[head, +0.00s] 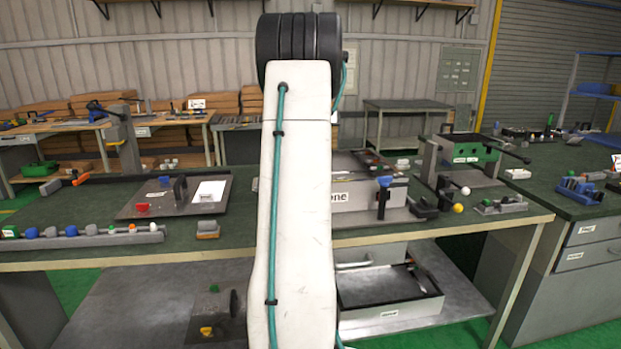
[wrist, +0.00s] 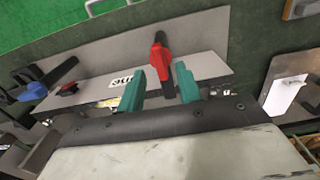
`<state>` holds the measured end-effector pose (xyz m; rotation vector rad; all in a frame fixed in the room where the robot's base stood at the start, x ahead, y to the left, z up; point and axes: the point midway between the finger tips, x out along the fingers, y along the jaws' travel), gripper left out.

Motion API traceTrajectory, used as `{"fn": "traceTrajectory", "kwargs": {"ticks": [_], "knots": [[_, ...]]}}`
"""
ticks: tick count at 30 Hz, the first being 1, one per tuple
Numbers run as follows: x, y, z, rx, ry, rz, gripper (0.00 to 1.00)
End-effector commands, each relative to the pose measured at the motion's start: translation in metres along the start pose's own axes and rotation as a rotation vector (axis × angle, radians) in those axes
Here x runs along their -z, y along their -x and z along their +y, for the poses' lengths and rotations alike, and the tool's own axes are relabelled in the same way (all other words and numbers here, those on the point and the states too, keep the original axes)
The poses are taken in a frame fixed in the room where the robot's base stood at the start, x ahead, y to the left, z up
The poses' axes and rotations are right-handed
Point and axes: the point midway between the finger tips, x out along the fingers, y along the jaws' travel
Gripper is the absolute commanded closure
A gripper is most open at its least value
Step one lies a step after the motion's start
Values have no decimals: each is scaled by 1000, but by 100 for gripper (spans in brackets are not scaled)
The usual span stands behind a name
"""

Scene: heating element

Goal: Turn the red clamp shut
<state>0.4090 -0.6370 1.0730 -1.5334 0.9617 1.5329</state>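The red clamp (wrist: 160,58) shows in the wrist view as a red handle with a dark end, standing over a grey plate (wrist: 195,35). My gripper (wrist: 161,77) has two teal fingers spread apart, one on each side of the clamp's lower red part as seen in the picture. Nothing is visibly gripped, and I cannot tell whether either finger touches the handle. In the head view my white arm hides the gripper and the clamp.
In the head view, a dark board (head: 130,208) and a parts rack (head: 95,240) are left of my arm.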

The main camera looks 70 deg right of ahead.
Motion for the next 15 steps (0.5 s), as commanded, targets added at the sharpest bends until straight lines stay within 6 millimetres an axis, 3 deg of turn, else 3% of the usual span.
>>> {"fn": "traceTrajectory", "kwargs": {"ticks": [7,15], "knots": [[1,40,1,-1,-1,2,65],[0,50,0,0,-1,0,65]]}}
